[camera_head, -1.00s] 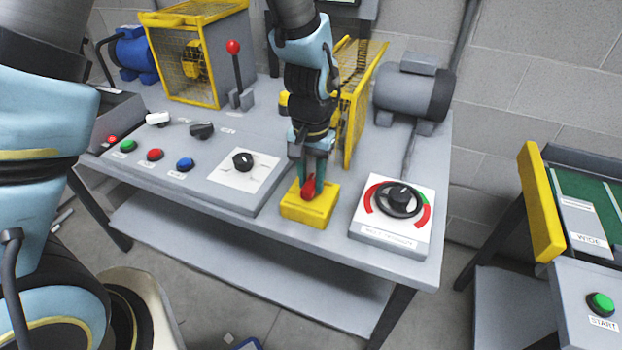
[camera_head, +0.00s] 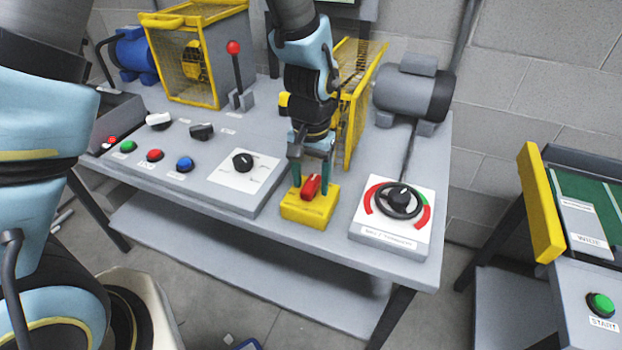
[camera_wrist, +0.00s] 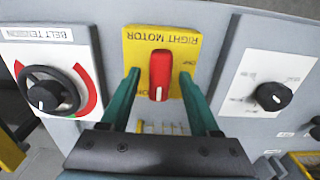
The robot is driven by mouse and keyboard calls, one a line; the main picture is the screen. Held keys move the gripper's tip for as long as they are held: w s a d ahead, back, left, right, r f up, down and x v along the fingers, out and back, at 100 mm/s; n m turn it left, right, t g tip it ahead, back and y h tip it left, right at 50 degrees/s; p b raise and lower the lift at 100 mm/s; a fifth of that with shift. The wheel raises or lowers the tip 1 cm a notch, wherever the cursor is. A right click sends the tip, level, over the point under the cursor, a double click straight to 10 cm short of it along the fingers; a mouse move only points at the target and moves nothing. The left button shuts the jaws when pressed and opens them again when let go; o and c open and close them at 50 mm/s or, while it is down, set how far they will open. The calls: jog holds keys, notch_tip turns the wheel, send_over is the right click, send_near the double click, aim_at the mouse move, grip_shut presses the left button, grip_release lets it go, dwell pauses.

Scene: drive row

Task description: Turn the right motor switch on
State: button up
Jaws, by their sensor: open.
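The right motor switch is a red lever (camera_head: 311,187) on a yellow box (camera_head: 306,208) at the bench's front edge. In the wrist view the red lever (camera_wrist: 159,72) stands on its yellow plate (camera_wrist: 190,47), lettered RIGHT MOTOR upside down. A pale mark shows at the lever's lower end. Small position labels are partly covered, so I cannot tell the setting for sure. My gripper (camera_head: 312,175) is above the box, pointing down. Its green fingers stand apart on either side of the lever, with visible gaps in the wrist view (camera_wrist: 158,85).
A belt tension dial (camera_head: 399,198) stands to the right of the box and a black knob panel (camera_head: 243,162) to the left. A yellow mesh guard (camera_head: 362,105) stands close behind my gripper. A grey motor (camera_head: 412,90) is behind the dial.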

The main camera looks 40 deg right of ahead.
aim_at(311, 182)
jog(key=shift+r, duration=0.1)
notch_tip(311, 182, up, 11)
jog(key=b, duration=0.2)
jog(key=shift+f, duration=0.2)
dwell(0.4)
jog(key=w+a+n, duration=0.3)
jog(key=w+a, duration=0.5)
jog(key=a, duration=0.1)
jog(key=w+a+n, duration=0.2)
jog(key=a+n, duration=0.1)
jog(key=a, duration=1)
jog(key=w+a+n+t, duration=0.1)
jog(key=a+n, duration=0.3)
jog(key=a, duration=0.9)
jog(key=shift+w+a+f+t, duration=0.3)
jog(key=shift+w, duration=0.45)
jog(key=shift+o, duration=0.4)
